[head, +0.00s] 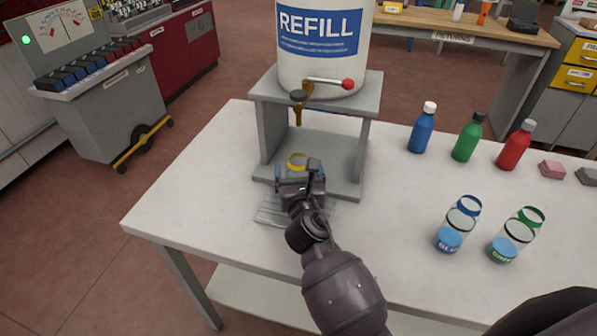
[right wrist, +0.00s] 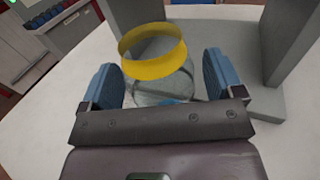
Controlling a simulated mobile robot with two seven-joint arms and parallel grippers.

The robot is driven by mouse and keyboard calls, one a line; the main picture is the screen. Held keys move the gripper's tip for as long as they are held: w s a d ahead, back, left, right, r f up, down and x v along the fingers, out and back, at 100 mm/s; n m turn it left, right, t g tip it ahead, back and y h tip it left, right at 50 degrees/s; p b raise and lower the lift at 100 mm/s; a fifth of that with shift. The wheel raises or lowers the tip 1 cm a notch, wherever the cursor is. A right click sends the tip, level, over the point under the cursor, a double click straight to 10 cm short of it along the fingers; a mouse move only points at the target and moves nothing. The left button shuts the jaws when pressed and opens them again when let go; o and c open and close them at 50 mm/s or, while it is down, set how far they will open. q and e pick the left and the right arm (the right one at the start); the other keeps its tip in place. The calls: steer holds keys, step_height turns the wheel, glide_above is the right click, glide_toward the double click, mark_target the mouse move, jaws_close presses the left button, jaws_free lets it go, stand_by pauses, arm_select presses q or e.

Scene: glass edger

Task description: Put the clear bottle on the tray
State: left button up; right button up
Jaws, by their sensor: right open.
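The clear bottle with a yellow rim (head: 297,162) is under the tap of the refill stand, mostly hidden behind my right gripper (head: 300,172) in the head view. In the right wrist view the bottle (right wrist: 160,75) is upright between the open blue fingers of my right gripper (right wrist: 162,82), with a visible gap on the left. The grey slatted tray (head: 268,214) lies on the table at the front of the stand, partly covered by my right arm. I cannot tell whether the bottle's bottom touches the tray. My left gripper is not in view.
The grey refill stand (head: 372,105) holds a large white REFILL container (head: 318,70) above the bottle. Blue (head: 422,130), green (head: 467,138) and red (head: 515,146) bottles stand at the right. Two clear labelled bottles (head: 457,226) stand nearer. The table's left part is clear.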

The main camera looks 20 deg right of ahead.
steer(key=s+a, duration=0.2)
steer(key=s, duration=0.9)
steer(key=shift+s+a, duration=0.15)
steer(key=shift+s, duration=0.1)
